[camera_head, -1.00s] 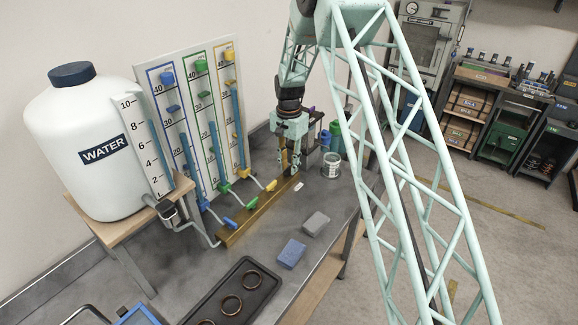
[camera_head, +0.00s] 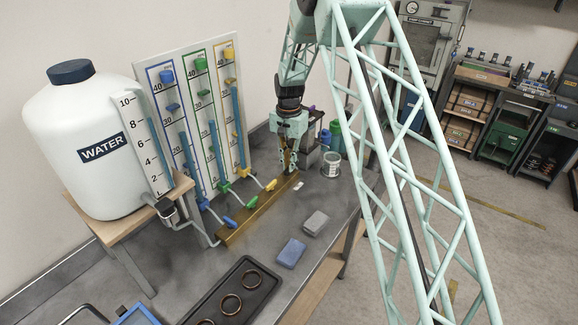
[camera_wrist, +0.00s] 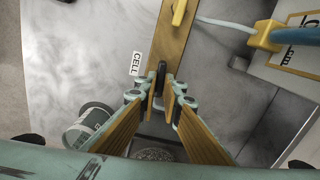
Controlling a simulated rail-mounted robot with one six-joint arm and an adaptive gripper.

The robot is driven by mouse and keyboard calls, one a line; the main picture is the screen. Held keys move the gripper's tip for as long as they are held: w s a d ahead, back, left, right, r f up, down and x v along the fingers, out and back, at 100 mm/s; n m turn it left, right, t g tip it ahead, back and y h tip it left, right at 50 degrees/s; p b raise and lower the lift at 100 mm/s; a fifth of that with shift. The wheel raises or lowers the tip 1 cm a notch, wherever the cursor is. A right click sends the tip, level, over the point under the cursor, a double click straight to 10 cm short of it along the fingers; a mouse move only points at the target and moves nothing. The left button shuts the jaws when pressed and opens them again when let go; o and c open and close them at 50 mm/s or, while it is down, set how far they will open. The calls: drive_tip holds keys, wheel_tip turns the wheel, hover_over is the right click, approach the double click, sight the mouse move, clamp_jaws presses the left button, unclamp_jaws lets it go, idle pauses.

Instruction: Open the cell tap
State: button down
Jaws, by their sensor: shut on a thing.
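The cell tap has a dark handle (camera_wrist: 161,70) at the end of the brass-coloured bar (camera_head: 240,223); the white CELL label (camera_wrist: 137,63) lies beside it. My gripper (camera_wrist: 166,88) is shut on this handle from both sides, and the pads hide part of it. In the head view my gripper (camera_head: 288,169) points down at the bar's far end, where the handle is hidden. The bar also shows in the wrist view (camera_wrist: 170,38). Along it are the blue tap (camera_head: 231,222), green tap (camera_head: 252,202) and yellow tap (camera_head: 271,185).
A gauge board (camera_head: 175,65) with blue, green and yellow columns stands behind the bar. A white water tank (camera_head: 75,180) is at left. A glass jar (camera_head: 331,165) stands right of my gripper. Grey block (camera_head: 315,222), blue block (camera_head: 291,253) and black tray (camera_head: 265,275) lie in front.

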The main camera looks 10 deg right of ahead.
drive_tip(key=shift+a+n+b, duration=0.1)
drive_tip(key=shift+n+b, duration=0.7)
drive_tip(key=shift+n, duration=2)
drive_tip(key=c, duration=2.8)
unclamp_jaws()
wheel_tip(320, 180, up, 12)
